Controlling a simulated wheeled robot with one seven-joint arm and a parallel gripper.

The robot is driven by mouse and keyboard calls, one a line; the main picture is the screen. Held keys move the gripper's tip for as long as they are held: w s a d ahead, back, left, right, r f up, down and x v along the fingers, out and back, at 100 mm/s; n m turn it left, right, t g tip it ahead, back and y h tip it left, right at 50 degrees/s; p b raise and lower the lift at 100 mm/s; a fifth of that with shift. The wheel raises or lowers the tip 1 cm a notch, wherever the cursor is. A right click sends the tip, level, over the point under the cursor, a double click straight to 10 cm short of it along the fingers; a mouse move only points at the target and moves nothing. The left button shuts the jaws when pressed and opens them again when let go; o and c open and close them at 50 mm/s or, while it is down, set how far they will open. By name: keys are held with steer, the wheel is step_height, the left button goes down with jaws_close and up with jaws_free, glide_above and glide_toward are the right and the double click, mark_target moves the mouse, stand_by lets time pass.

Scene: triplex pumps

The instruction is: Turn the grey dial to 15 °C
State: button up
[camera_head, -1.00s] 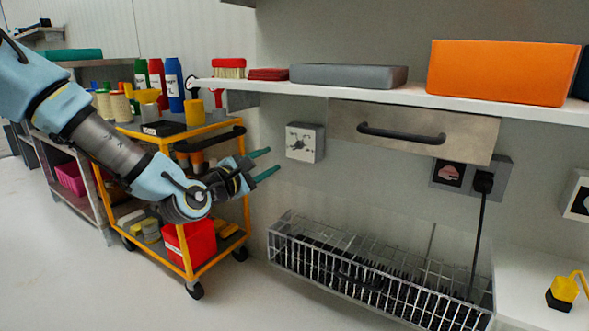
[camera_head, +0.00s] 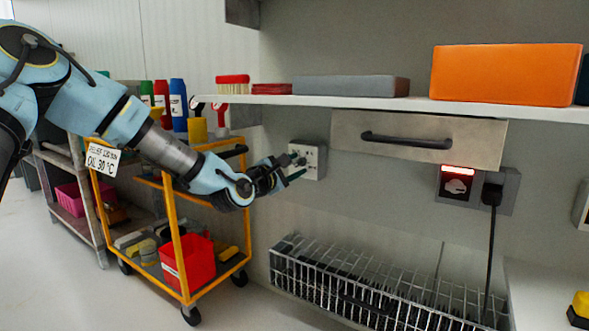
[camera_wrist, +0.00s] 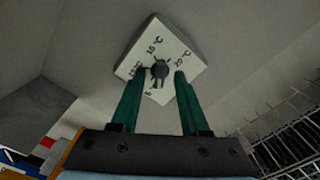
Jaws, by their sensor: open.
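The grey dial (camera_wrist: 160,69) is a dark knob on a white square plate (camera_wrist: 158,45). I cannot tell which mark the knob points to. My gripper (camera_wrist: 159,75) is open, its green fingers on either side of the knob in the picture; contact is not clear. In the head view my gripper (camera_head: 296,169) is in front of the wall plate (camera_head: 312,159) and partly hides it.
A shelf (camera_head: 370,102) and a drawer (camera_head: 418,139) are above and right of the plate. A wire rack (camera_head: 390,285) is below. A yellow cart (camera_head: 175,240) stands left, beneath my arm. A sign reads OIL 30 °C (camera_head: 102,157).

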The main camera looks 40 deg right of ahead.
steer(key=shift+c, duration=0.2)
jaws_close()
stand_by(0.4)
